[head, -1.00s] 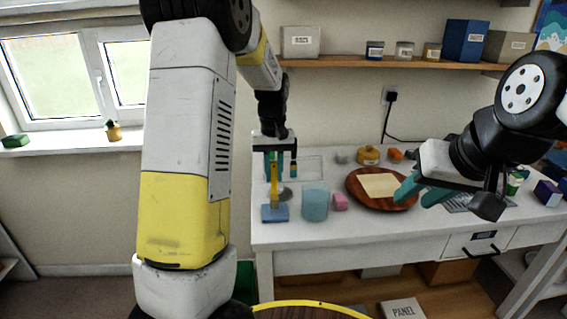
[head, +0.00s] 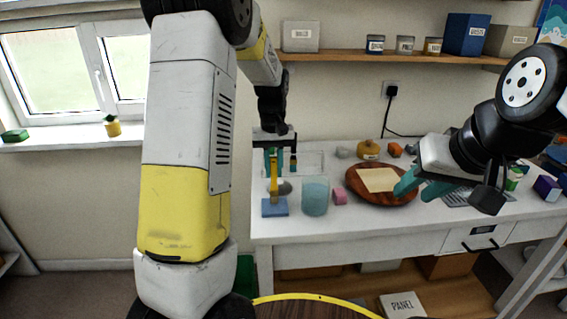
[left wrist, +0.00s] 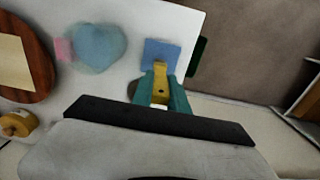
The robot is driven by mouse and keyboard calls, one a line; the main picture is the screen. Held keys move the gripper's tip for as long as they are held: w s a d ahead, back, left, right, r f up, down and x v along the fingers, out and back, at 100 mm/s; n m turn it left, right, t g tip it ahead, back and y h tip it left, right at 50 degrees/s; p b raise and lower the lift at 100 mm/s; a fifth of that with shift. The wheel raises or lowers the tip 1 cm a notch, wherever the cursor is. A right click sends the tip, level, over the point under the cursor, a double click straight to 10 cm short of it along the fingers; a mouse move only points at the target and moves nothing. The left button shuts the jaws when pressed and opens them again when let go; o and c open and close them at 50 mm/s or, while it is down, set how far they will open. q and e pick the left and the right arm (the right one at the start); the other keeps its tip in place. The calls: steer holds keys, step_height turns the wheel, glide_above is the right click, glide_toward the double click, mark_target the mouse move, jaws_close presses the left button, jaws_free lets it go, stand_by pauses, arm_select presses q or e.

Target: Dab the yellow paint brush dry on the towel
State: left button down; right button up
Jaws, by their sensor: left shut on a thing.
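The yellow paint brush (head: 274,184) is upright in my left gripper (head: 273,162), between its teal fingers. In the left wrist view the brush (left wrist: 160,84) shows between the fingers (left wrist: 162,92), with its lower end over the towel. The blue folded towel (head: 274,208) lies at the left front of the white table; it also shows in the left wrist view (left wrist: 162,52). The brush end looks at or just above the towel; I cannot tell if it touches. My right gripper (head: 420,187) looks open, by the right edge of the wooden plate.
A bluish glass jar (head: 315,198) stands right of the towel, with a pink block (head: 340,197) beside it. The round wooden plate (head: 358,192) bears a cream sheet (head: 377,180). A yellow pot (head: 369,150) stands behind. The table's left edge is close to the towel.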

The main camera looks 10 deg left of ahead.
arm_select(q)
steer(key=shift+f, duration=0.5)
stand_by(1.0)
steer(key=shift+r, duration=0.1)
